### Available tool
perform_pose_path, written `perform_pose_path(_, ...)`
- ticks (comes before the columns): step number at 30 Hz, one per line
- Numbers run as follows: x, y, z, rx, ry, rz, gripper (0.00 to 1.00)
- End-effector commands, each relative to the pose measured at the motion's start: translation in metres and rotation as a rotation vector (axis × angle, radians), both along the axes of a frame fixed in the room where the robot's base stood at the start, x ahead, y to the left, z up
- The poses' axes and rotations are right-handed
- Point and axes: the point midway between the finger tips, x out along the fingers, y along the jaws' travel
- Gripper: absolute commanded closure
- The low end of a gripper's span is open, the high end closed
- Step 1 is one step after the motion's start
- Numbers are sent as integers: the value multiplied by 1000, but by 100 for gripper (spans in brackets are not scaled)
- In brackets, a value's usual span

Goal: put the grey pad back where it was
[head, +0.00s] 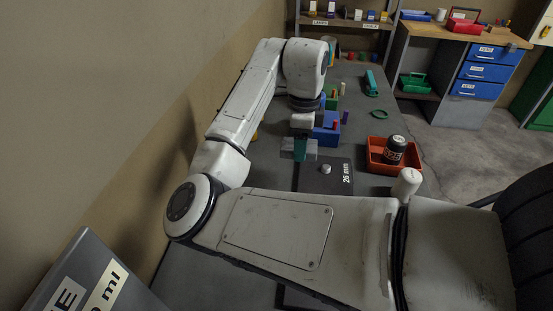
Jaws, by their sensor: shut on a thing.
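My gripper (300,150) is in the head view above the dark work surface, pointing down, with dark green fingers. It is shut on a grey block-like piece (312,152), which looks like the grey pad and shows on both sides of the fingers. The pad is at the near side of a blue box (329,137) and just beyond a dark plate (338,178) marked "26 mm". I cannot tell whether the pad touches anything below. A small silver round piece (325,169) sits on the plate.
An orange-red tray (376,168) with a black jar (395,146) stands to the right. Small coloured pieces stand around the blue box. A wall is close on the left.

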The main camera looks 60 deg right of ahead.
Motion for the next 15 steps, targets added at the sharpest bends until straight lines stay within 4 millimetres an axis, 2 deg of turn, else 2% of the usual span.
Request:
perform_pose_path(4, 32, -12, -12, 4, -2, 5, 67)
perform_pose_path(6, 42, -16, -26, 4, 0, 4, 67)
perform_pose_path(12, 66, -24, -57, 3, -2, 3, 67)
perform_pose_path(15, 71, -27, -65, 2, -2, 1, 67)
